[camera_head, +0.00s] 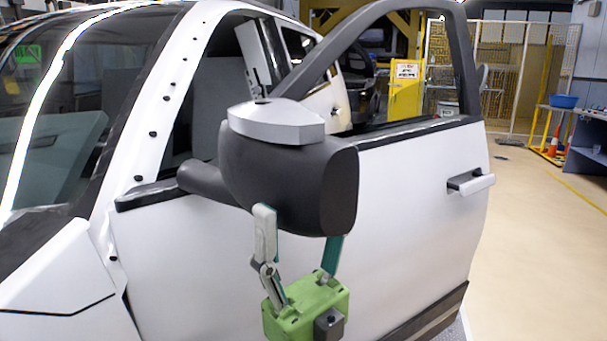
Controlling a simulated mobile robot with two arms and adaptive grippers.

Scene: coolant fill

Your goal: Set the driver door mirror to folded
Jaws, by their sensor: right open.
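The driver door mirror (290,175) has a black housing with a silver cap on top and sits at the front corner of the white door (415,200). It sticks out from the door on a short black arm. My right gripper (300,228), with a green body, comes up from below the mirror. Its fingers are spread. The left finger shows in front of the housing's lower edge, and the teal right finger goes up behind the housing, its tip hidden. I cannot tell whether either finger touches the mirror. My left gripper is not in view.
The door appears to stand open, with its window frame (465,65) rising behind the mirror and a handle (470,183) at its rear. The windscreen pillar (150,110) is close on the left.

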